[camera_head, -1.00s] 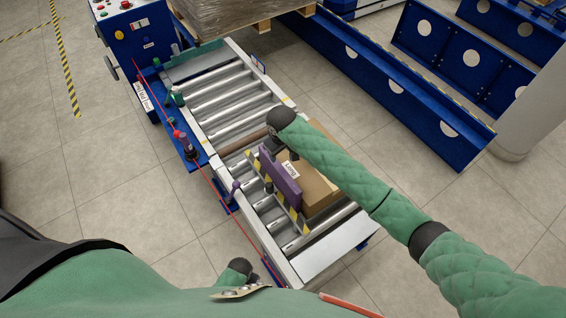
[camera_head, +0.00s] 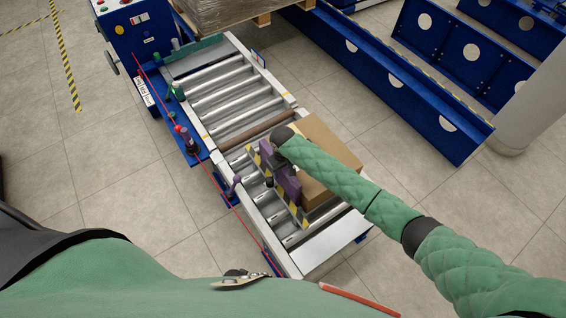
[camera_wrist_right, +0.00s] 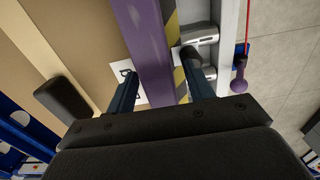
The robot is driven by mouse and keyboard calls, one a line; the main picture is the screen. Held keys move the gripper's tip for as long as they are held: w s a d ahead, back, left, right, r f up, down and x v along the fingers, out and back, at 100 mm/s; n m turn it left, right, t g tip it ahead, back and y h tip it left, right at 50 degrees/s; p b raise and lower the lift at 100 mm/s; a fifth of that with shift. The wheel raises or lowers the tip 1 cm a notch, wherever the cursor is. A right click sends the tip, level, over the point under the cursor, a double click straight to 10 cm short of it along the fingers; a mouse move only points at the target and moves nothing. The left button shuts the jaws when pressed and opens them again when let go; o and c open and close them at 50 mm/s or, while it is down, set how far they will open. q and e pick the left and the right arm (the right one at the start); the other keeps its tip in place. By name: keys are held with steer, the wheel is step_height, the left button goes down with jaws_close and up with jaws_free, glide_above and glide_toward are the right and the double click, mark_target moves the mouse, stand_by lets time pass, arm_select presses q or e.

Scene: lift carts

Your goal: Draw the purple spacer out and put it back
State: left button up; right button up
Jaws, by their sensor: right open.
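The purple spacer (camera_head: 291,185) is a flat upright block on the roller conveyor, between a cardboard box (camera_head: 318,150) and a yellow-and-black striped strip (camera_head: 298,211). My right gripper (camera_head: 279,172) is over the spacer, open, and hides part of it. In the right wrist view the spacer (camera_wrist_right: 150,50) runs between the two spread fingers (camera_wrist_right: 157,70), one on the box side and one on the striped strip (camera_wrist_right: 178,60) side. A white label, partly hidden, shows beside the spacer. I cannot tell whether the fingers touch it. My left gripper's fingers are not visible.
The conveyor's rollers (camera_head: 232,100) are bare behind the box. A red-topped post (camera_head: 186,140) and a red line run along its left side. A purple knob (camera_head: 236,183) stands at the near left edge. Blue beams (camera_head: 400,100) lie to the right.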

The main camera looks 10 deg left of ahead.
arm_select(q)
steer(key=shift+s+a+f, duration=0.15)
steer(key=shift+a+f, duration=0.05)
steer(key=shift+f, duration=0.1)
arm_select(e)
steer(key=shift+f, duration=0.6)
jaws_close()
steer(key=shift+r, duration=0.1)
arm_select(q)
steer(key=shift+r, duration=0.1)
arm_select(e)
steer(key=shift+r, duration=0.15)
